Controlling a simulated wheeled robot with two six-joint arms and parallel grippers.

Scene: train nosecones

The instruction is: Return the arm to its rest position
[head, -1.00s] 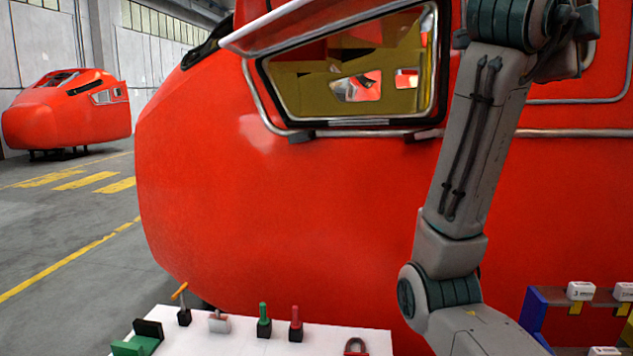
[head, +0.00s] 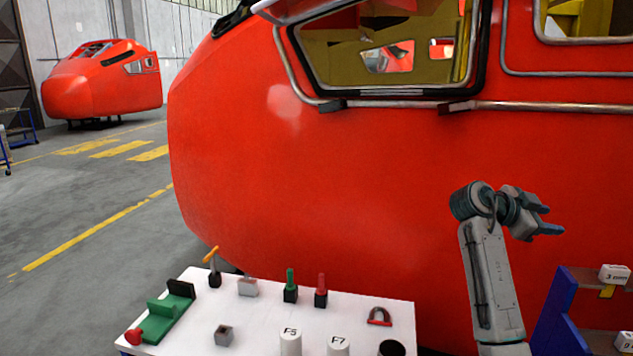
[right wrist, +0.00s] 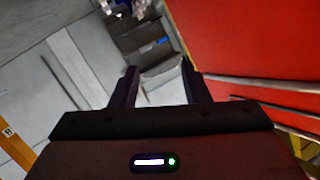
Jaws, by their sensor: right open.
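My right arm rises at the lower right of the head view, in front of the red nosecone (head: 330,150). Its gripper (head: 552,218) points right, with its two fingers apart and nothing between them. In the right wrist view the two dark fingers of the right gripper (right wrist: 160,80) stand apart and empty, with blurred background beyond them. The gripper stands above and to the right of the white table (head: 260,318), clear of its objects. I cannot tell how far it is from the nosecone's side. My left gripper is not in view.
The white table holds a green fixture (head: 165,318), a green-handled tool (head: 290,285), a red-handled tool (head: 321,290), a red padlock (head: 379,317) and white cylinders (head: 290,341). A blue-sided shelf (head: 556,310) stands close right of my arm. Another nosecone (head: 100,82) stands far left; floor between is open.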

